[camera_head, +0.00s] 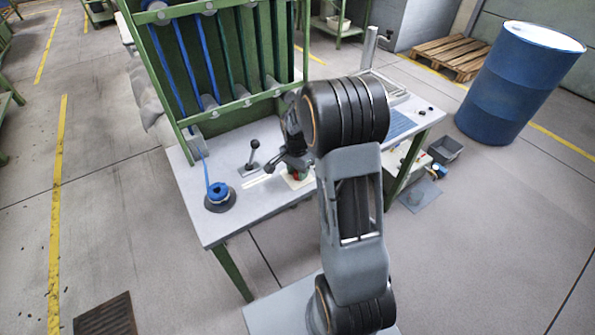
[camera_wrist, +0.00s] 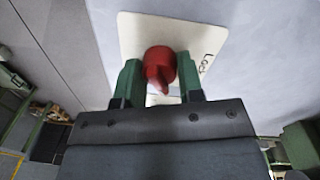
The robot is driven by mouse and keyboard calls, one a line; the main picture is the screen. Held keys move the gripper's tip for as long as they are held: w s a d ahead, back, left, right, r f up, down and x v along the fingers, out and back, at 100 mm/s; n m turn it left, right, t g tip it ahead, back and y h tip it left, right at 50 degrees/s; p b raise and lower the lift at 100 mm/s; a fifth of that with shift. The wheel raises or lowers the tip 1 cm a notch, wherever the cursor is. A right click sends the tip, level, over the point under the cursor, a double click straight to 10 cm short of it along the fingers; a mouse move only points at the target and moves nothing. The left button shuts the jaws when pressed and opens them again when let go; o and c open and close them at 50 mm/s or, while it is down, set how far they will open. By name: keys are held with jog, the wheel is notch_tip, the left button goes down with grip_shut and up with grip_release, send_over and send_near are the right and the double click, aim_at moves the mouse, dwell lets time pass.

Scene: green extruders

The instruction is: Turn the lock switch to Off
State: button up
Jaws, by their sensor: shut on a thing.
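The lock switch (camera_wrist: 159,65) is a red knob on a pale plate (camera_wrist: 135,32) marked "Lock" in the wrist view. The two green fingers of my gripper (camera_wrist: 160,88) are on either side of the knob's pointed handle, shut on it. In the head view my gripper (camera_head: 294,172) is down at the tabletop, with a little of the red switch (camera_head: 299,175) showing. My arm hides part of that area. The pointed end of the knob is toward the gripper's palm. Any position labels besides "Lock" are not readable.
A black lever (camera_head: 252,155) and a blue spool (camera_head: 219,194) are on the table (camera_head: 222,229) left of my gripper. A green rack (camera_head: 158,75) with blue strands stands behind them. A blue barrel (camera_head: 510,85) stands on the floor at the right.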

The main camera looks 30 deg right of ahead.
jog(key=o, duration=0.9)
jog(key=r, duration=0.9)
jog(key=r+p, duration=0.1)
jog(key=r, duration=0.4)
jog(key=shift+w+a, duration=0.15)
jog(key=shift+w, duration=0.15)
jog(key=shift+f, duration=0.1)
jog(key=shift+s+a+r+n+t+p, duration=0.75)
jog(key=shift+s+a+r+n, duration=0.7)
jog(key=shift+s+n, duration=1.1)
jog(key=shift+s+a+r+n+t+p, duration=0.85)
jog(key=shift+s+a+n, duration=0.95)
jog(key=shift+s, duration=1.3)
jog(key=shift+s+a+r+n+t+p, duration=0.7)
jog(key=shift+s+a+r+n, duration=0.8)
jog(key=shift+s+n, duration=1.1)
